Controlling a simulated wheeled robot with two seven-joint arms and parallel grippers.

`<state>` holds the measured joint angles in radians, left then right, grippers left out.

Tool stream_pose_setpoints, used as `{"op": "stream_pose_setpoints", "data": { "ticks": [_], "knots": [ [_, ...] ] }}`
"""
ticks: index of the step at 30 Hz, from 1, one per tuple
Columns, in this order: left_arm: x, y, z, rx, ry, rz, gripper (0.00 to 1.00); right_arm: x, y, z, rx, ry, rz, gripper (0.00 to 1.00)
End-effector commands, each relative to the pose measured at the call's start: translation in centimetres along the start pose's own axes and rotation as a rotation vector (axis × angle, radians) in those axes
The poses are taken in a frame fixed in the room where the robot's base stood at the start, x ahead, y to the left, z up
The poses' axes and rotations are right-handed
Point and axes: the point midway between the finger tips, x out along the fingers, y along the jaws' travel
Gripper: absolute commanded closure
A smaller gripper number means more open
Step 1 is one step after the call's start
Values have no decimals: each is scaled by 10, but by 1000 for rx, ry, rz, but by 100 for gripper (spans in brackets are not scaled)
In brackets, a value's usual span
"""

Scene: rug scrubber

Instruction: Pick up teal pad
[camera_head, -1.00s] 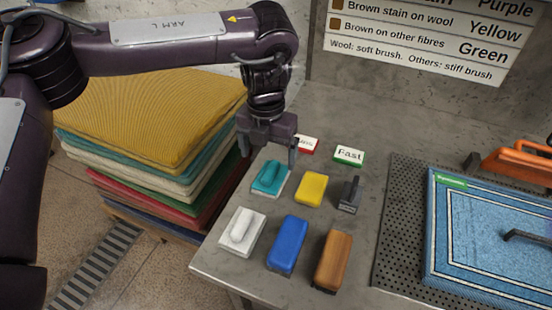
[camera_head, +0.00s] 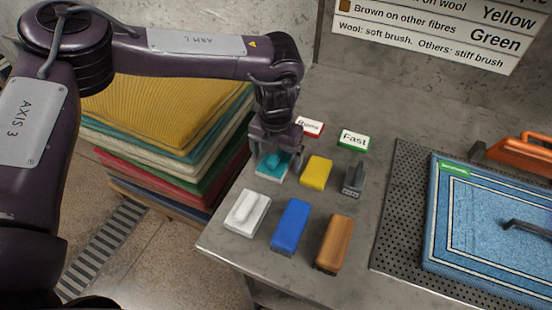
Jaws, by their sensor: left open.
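The teal pad (camera_head: 272,169) lies on the grey table near its left edge, teal on top with a pale lower layer. My left gripper (camera_head: 276,160) is open and points down over it, with its fingers low around the pad's upper part. The fingers partly cover the pad, and I cannot tell whether they touch it. My right gripper is not in view.
Close by on the table (camera_head: 345,110) are a yellow pad (camera_head: 316,172), a dark grey tool (camera_head: 353,180), a white pad (camera_head: 247,213), a blue block (camera_head: 291,225) and a brown brush (camera_head: 334,243). Behind stands a green-edged "Fast" sign (camera_head: 354,139). A blue rug (camera_head: 495,220) lies right.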

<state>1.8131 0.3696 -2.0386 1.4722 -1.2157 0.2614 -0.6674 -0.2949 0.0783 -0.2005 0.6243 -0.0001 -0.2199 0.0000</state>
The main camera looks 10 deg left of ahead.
Motion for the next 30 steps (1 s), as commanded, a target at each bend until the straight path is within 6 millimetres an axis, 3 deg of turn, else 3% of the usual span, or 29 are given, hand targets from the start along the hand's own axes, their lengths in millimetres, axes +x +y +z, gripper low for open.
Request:
{"op": "stream_pose_setpoints", "data": {
  "ticks": [2,12,23,30],
  "knots": [
    [0,0,0,0,0,0,16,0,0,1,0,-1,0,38],
    [-1,0,0,-1,0,0,60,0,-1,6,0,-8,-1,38],
    [-6,0,1,-1,-2,0,60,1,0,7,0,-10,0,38],
    [-38,0,2,-2,-5,-1,60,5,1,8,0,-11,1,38]
  ]
}}
